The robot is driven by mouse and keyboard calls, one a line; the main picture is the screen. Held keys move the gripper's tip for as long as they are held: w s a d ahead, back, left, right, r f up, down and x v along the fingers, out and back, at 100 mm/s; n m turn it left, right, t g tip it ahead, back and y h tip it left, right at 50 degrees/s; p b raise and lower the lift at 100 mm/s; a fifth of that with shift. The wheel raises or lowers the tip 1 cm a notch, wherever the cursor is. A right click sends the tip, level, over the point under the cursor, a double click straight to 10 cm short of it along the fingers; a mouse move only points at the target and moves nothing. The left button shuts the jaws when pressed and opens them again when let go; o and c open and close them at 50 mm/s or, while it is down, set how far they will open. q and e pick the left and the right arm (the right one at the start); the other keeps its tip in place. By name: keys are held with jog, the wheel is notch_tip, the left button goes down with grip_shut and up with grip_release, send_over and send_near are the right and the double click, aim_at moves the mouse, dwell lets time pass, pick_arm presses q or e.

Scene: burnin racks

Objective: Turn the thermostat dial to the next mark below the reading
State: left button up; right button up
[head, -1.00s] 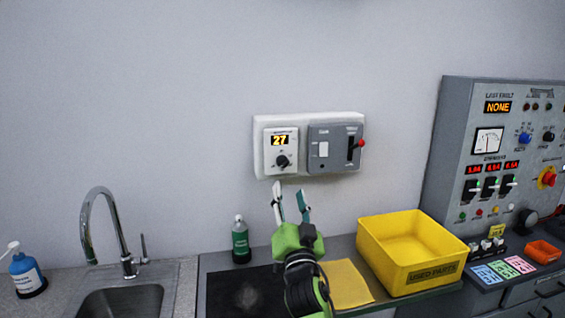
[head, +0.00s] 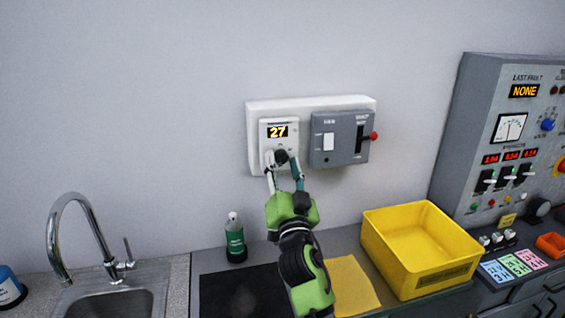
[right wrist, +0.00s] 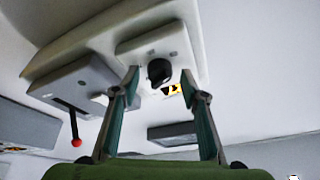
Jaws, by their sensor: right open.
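The thermostat (head: 264,134) is a white unit on the wall panel, with a lit display (head: 278,132) that reads 27. Its black dial (head: 281,156) sits below the display and is partly covered by my gripper in the head view. In the right wrist view the dial (right wrist: 159,71) shows between and beyond the fingertips. My right gripper (head: 283,164) is open, its fingers on either side of the dial. In the right wrist view the right gripper (right wrist: 160,80) shows a gap on both sides of the dial. I cannot tell the dial's pointer mark. My left gripper is not in view.
A grey switch box (head: 325,155) with a red-tipped lever (head: 373,136) is right of the thermostat on the same panel. The wall left of the panel is clear.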

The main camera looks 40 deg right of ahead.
jog(key=shift+s, duration=0.1)
jog(key=c, duration=1.1)
